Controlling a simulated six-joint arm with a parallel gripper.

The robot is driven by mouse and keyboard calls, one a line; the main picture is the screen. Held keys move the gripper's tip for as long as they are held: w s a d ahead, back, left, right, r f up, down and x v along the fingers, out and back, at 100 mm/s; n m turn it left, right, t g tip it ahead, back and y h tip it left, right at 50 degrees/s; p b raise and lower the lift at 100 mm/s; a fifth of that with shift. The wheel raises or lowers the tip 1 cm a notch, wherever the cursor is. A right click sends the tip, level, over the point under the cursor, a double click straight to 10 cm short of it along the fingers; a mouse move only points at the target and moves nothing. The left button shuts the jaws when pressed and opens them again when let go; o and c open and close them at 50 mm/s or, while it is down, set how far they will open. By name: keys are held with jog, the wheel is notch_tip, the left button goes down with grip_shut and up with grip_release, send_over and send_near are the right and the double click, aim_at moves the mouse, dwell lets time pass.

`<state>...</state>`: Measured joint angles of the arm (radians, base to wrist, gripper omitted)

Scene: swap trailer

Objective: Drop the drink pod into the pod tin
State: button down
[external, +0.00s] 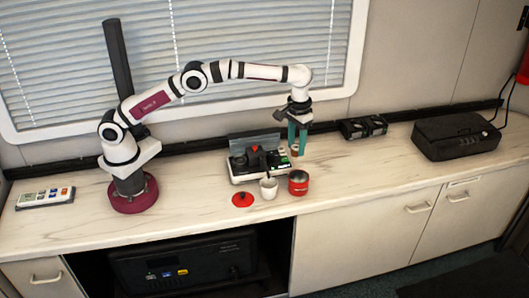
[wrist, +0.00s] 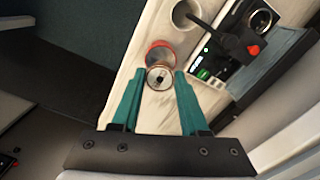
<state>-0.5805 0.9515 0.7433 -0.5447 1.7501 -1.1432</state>
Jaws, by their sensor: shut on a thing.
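My gripper (external: 297,148) hangs from the arm, pointing down over the counter, with its teal fingers shut on the drink pod (external: 295,151). In the wrist view the pod (wrist: 160,78) is a small round piece with a shiny top, held between the fingertips (wrist: 158,78). The pod tin (external: 299,188) is a red open can standing upright on the counter, below and nearer the front edge than the gripper. In the wrist view the tin (wrist: 161,47) shows just beyond the pod, which hides part of it. The pod is apart from the tin in the external view.
A white cup (external: 268,193) stands left of the tin, and a red lid (external: 243,199) lies farther left. A drink machine (external: 244,174) stands behind them. A black pod rack (external: 363,128) and a dark case (external: 455,137) are to the right. The counter's right front is clear.

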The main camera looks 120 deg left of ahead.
jog(key=shift+w+a+f, duration=0.1)
jog(key=shift+w+a, duration=0.1)
jog(key=shift+w, duration=0.05)
jog(key=shift+f, duration=0.3)
jog(key=shift+a+f, duration=0.1)
jog(key=shift+f, duration=2.6)
jog(key=shift+c, duration=1.7)
grip_release()
jog(key=shift+w+r, duration=0.1)
jog(key=shift+r, duration=0.05)
notch_tip(320, 180, up, 7)
jog(key=shift+r, duration=0.15)
